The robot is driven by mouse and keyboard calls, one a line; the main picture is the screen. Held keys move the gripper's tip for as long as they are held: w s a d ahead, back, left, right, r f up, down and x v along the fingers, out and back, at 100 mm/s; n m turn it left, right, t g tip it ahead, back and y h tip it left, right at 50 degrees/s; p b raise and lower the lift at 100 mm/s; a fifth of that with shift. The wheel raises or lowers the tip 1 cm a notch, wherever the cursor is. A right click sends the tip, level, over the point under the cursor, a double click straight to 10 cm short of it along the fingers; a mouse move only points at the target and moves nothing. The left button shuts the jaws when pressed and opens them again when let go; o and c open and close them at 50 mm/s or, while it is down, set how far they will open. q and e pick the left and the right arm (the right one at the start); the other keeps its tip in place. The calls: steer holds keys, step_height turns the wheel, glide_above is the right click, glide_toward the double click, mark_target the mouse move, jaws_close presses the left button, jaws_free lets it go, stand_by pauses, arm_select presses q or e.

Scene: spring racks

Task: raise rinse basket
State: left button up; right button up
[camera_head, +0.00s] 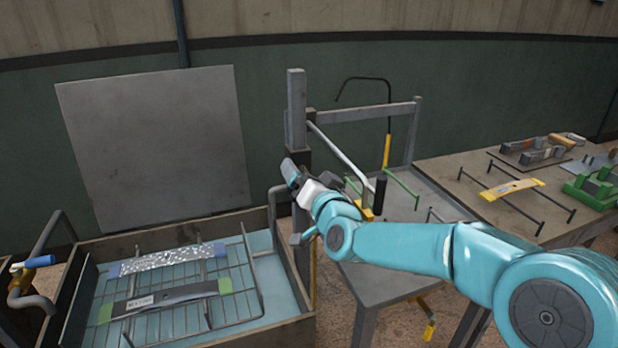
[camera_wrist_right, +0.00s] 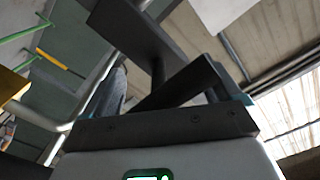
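The wire rinse basket (camera_head: 195,318) sits low in a tank (camera_head: 285,331) of pale blue liquid at the lower left. Two flat parts lie across it: a speckled silver one (camera_head: 165,260) with blue ends and a dark labelled one (camera_head: 165,299) with green ends. A grey post (camera_head: 297,105) stands at the tank's right, with a pale lever (camera_head: 340,150) ending in a black grip (camera_head: 380,194). My right gripper (camera_head: 291,173) is by the post, above the tank's right side. Its dark fingers show in the wrist view (camera_wrist_right: 165,65); I cannot tell whether they hold anything. My left gripper is out of view.
A grey panel (camera_head: 155,140) stands behind the tank. A brass tap (camera_head: 20,285) with a blue handle is at far left. A grey table (camera_head: 375,290) and a workbench (camera_head: 475,205) with tools and a yellow part (camera_head: 512,189) are on the right.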

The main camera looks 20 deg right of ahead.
steer(key=shift+o, duration=0.4)
steer(key=shift+r, duration=0.5)
steer(key=shift+s+d+f, duration=0.1)
steer(key=shift+s+d, duration=0.05)
steer(key=s+b, duration=0.3)
steer(key=s, duration=1.3)
steer(key=shift+f, duration=0.3)
steer(key=shift+d, duration=0.1)
